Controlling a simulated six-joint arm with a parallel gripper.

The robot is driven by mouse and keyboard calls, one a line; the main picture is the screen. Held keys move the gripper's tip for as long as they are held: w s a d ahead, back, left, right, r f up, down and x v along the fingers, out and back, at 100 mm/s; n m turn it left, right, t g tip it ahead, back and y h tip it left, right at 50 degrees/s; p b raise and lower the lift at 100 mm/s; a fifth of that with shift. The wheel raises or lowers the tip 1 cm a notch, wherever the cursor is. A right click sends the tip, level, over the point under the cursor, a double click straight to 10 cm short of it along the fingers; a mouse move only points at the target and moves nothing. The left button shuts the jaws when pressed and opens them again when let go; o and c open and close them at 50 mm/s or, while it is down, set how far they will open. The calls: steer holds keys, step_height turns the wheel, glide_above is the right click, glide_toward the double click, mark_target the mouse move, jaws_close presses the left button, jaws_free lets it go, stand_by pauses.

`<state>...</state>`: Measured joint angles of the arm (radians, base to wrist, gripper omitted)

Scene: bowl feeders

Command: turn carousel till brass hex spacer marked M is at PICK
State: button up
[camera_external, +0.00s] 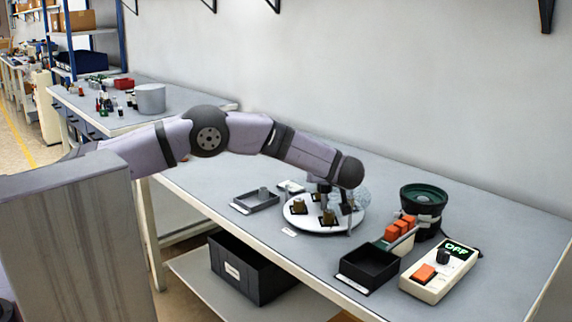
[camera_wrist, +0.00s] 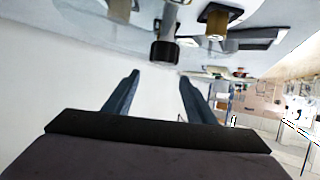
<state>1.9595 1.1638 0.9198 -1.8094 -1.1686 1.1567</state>
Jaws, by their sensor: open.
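The carousel (camera_external: 316,226) is a round white disc on the bench, with brass spacers on dark square pads. One brass spacer (camera_external: 298,204) stands at its left and another (camera_external: 328,216) near its front. In the wrist view a brass spacer (camera_wrist: 217,17) and a second brownish piece (camera_wrist: 120,8) show at the top edge. No letter is readable on any spacer. My gripper (camera_external: 347,207) is low over the carousel's right side and hides part of it. In the wrist view my gripper (camera_wrist: 158,78) is open and empty, with a dark-ended grey post (camera_wrist: 165,50) just beyond its fingertips.
A small white label (camera_external: 289,232) lies in front of the carousel; its text is unreadable. A grey tray (camera_external: 242,208) stands left. A black tray (camera_external: 352,274), orange blocks (camera_external: 400,229), a dark bowl feeder (camera_external: 424,196) and a control box reading OFF (camera_external: 437,272) crowd the right.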

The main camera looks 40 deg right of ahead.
step_height(320, 180, up, 7)
steer(key=shift+f+b, duration=0.2)
steer(key=shift+b, duration=0.25)
steer(key=shift+c, duration=0.4)
